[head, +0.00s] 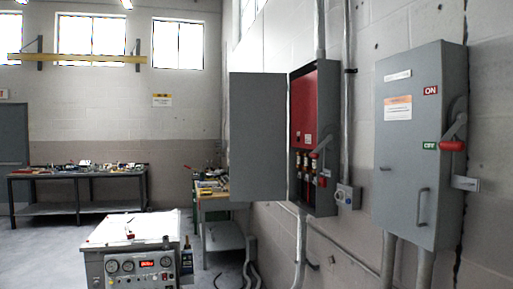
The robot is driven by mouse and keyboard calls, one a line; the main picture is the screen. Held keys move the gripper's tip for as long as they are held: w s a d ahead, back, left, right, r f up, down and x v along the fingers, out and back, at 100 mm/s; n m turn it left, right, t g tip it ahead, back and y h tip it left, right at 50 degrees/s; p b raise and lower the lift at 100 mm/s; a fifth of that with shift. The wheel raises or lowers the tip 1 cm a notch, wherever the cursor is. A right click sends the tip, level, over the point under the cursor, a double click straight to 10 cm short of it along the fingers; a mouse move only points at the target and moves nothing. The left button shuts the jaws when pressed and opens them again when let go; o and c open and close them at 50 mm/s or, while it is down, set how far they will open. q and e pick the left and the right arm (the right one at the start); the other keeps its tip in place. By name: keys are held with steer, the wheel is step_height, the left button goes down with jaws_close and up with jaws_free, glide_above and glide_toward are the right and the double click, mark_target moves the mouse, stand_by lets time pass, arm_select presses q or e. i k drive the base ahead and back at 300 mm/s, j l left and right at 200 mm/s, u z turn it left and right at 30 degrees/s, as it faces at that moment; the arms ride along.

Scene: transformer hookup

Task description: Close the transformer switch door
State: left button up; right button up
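The switch door (257,137) is a flat grey panel in the head view. It stands wide open, swung out to the left of its wall box (328,138). Inside the box a red panel (303,108) shows, with several fuses (306,163) below it. A lever with a red handle (322,181) is on the right side of the box. Neither of my grippers is in view.
A closed grey switch box (420,140) with ON and OFF labels and a red-handled lever is at the right. A low equipment cart (140,264) with gauges stands at the lower left. Cluttered workbenches (80,176) stand behind. Conduits (388,262) run along the wall.

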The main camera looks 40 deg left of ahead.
mark_target(258, 101)
steer(key=u, duration=0.95)
steer(key=i+j+z, duration=0.1)
steer(key=z, duration=0.4)
steer(key=i+j+z, duration=0.15)
steer(key=z, duration=0.35)
steer(key=i+j+z, duration=0.1)
steer(key=z, duration=0.4)
steer(key=j+z, duration=0.25)
steer(key=z, duration=0.25)
steer(key=j+z, duration=0.1)
steer(key=j, duration=3.9)
steer(key=i, duration=0.05)
